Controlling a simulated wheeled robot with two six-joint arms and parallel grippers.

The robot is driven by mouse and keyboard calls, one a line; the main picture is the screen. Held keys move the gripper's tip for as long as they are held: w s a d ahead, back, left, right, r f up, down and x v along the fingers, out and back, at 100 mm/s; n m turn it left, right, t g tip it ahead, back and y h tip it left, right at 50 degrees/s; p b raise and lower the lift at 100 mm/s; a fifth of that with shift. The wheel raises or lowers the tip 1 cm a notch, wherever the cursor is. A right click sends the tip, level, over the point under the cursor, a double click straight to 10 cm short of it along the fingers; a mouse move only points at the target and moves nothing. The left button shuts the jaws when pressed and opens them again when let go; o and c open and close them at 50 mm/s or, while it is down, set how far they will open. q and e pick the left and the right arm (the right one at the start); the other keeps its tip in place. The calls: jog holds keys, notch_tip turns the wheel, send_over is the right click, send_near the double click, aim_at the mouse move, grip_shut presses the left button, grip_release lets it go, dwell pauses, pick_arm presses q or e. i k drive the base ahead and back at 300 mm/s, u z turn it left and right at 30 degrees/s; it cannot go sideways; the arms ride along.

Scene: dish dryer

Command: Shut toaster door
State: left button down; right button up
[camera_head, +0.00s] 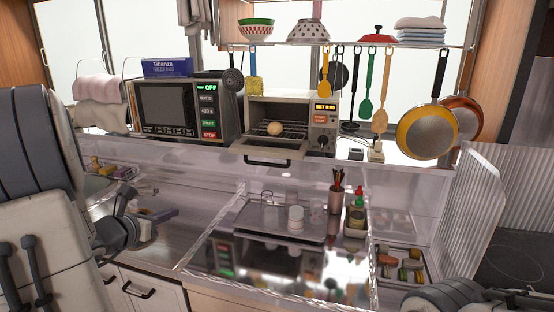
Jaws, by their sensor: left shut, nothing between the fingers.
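The toaster (322,122) stands on the raised counter shelf in the middle of the view. Its door (268,149) is folded down open and sticks out towards me, with a dark handle (267,162) along its front edge. A round bread roll (274,128) lies on the rack inside. My left gripper (160,216) is shut and empty, low over the sink area, to the left of and below the toaster door and well apart from it. Part of my right arm shows at the bottom right corner; its fingers are not in view.
A microwave (188,108) stands just left of the toaster. Utensils and pans (427,131) hang to the right. On the lower counter are a tray (262,222), a utensil cup (336,200) and a bottle (357,213). The space in front of the door looks clear.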

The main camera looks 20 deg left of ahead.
aim_at(289, 150)
jog(key=z, duration=0.05)
jog(key=i, duration=0.9)
jog(key=u, duration=0.1)
